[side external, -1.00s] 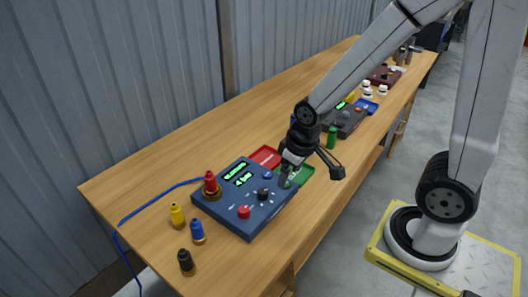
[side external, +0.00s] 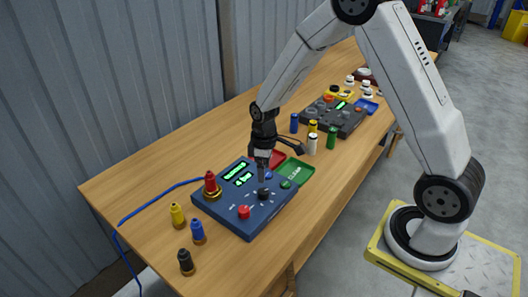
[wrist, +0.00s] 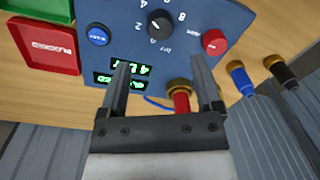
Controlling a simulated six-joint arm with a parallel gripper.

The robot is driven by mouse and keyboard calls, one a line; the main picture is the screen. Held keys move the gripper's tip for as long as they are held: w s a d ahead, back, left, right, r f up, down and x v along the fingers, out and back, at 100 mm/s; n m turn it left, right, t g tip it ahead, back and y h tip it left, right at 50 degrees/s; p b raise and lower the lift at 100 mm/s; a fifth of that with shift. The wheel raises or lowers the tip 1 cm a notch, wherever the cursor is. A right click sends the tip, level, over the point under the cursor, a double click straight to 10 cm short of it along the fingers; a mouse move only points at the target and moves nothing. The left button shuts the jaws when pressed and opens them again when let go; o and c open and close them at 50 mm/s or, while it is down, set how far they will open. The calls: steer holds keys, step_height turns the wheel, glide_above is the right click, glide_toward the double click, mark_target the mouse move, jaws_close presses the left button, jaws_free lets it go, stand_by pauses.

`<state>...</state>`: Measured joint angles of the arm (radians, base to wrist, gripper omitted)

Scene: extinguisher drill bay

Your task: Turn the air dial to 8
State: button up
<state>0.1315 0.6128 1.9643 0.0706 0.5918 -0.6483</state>
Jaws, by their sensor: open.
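A blue control panel (side external: 225,207) lies on the bench with a round black dial (side external: 263,194) on its face. In the wrist view the dial (wrist: 161,24) has printed numbers around it, 2 and 8 among them, and a light pointer mark. I cannot tell surely which number it points to. Green lit displays (wrist: 130,69) sit beside it, partly covered by a finger. My gripper (side external: 262,176) points down just above the dial in the side view. In the wrist view its fingers (wrist: 160,66) are apart, with nothing between them and the dial ahead of their tips.
Yellow (side external: 177,215), blue (side external: 198,231) and black (side external: 186,261) bottles stand at left. Red (wrist: 42,51) and green (side external: 296,171) trays adjoin it.

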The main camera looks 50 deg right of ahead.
mark_target(264, 191)
steer(key=shift+f, duration=0.15)
steer(key=shift+s+a+f, duration=0.1)
steer(key=shift+f, duration=1.8)
steer(key=shift+a+f, duration=0.1)
steer(key=shift+f, duration=1.75)
jaws_close()
